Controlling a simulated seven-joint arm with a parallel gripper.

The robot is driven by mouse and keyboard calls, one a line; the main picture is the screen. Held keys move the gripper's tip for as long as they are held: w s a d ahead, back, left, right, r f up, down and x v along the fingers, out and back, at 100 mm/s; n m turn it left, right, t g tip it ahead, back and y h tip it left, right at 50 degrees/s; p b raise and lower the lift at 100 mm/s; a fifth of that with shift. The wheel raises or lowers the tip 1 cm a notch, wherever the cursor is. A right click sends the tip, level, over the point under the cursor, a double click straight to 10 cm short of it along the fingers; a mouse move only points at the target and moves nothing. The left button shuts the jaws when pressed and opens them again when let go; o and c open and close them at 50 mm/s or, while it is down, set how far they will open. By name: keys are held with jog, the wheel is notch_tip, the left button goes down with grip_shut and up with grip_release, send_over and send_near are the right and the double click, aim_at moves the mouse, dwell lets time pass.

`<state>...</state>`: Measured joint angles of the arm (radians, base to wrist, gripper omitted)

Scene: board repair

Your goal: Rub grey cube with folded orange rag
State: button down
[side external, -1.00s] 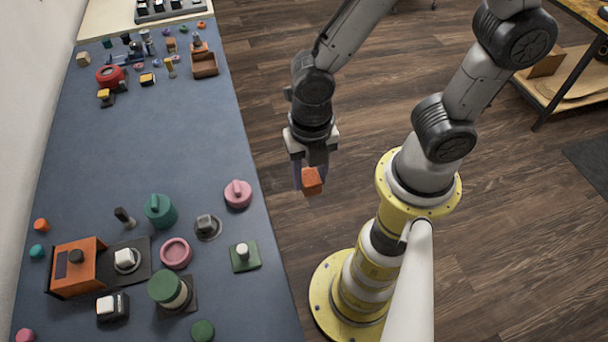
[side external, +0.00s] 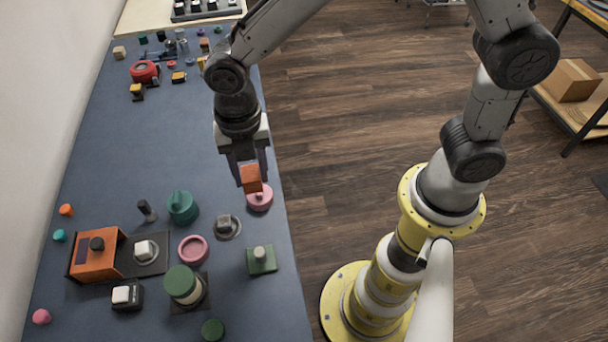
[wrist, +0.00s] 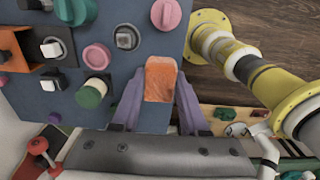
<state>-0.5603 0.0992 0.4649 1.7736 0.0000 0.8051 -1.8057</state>
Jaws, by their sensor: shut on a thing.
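The folded orange rag (side external: 251,180) is a small orange block pinched between the fingers of my gripper (side external: 248,170). In the wrist view the rag (wrist: 160,78) sits between the two purple-grey fingertips of my gripper (wrist: 159,98). The grey cube (side external: 224,221) sits on a dark round base on the blue bench, left of and below the rag in the side view. In the wrist view the grey cube (wrist: 125,39) shows whole, up and left of the rag. Rag and cube are apart.
A pink knob (side external: 260,199) lies just below the rag in the side view. A teal knob (side external: 182,207), pink ring (side external: 193,250), green-lidded jar (side external: 184,286) and green square block (side external: 262,259) surround the cube. An orange box (side external: 97,257) stands left.

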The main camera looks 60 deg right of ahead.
send_over(223, 216)
jog(key=s+d, duration=0.2)
jog(key=f, duration=0.1)
notch_tip(223, 216, down, 3)
jog(key=w+a, duration=0.2)
jog(key=w, duration=0.1)
jog(key=shift+s+d+f, duration=0.1)
jog(key=shift+d+f, duration=0.1)
jog(key=shift+f, duration=1.65)
jog(key=shift+s+d+f, duration=0.1)
jog(key=shift+d+f, duration=0.05)
jog(key=shift+f, duration=1.65)
jog(key=shift+s+a+f, duration=0.25)
jog(key=shift+a+f, duration=0.05)
jog(key=shift+f, duration=0.35)
jog(key=shift+s+a, duration=1.05)
jog(key=shift+s, duration=0.05)
jog(key=shift+w+d, duration=1.4)
jog(key=shift+w, duration=0.05)
notch_tip(223, 216, up, 8)
jog(key=shift+a, duration=0.1)
